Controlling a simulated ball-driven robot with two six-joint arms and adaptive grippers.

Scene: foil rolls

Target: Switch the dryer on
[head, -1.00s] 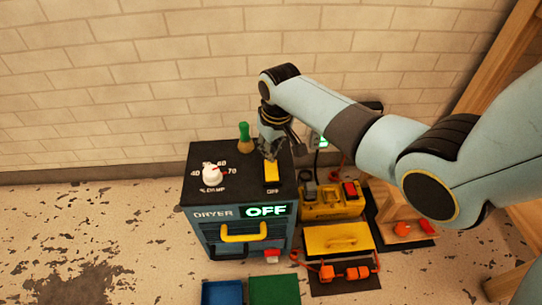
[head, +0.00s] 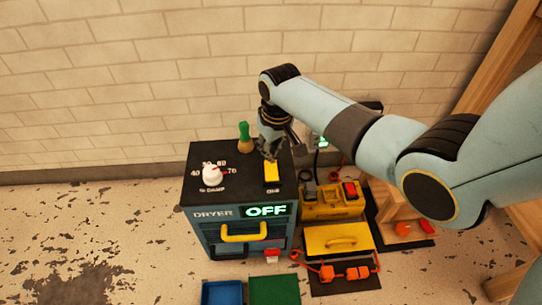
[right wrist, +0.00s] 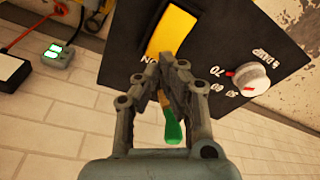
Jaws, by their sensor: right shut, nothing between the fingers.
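The dryer (head: 240,205) is a dark cabinet against the brick wall, with a lit display (head: 266,211) reading OFF. On its top is a yellow rocker switch (head: 271,173), also large in the right wrist view (right wrist: 172,28). A white dial (head: 212,174) with a damp scale is to its left. My right gripper (head: 271,158) is shut and empty at the far end of the switch. My left gripper is not in view.
A green-handled tool (head: 244,137) stands at the dryer's back edge, close to the gripper. To the right are a yellow machine (head: 331,201) and a yellow box (head: 338,239). Blue (head: 221,293) and green (head: 274,290) bins are in front.

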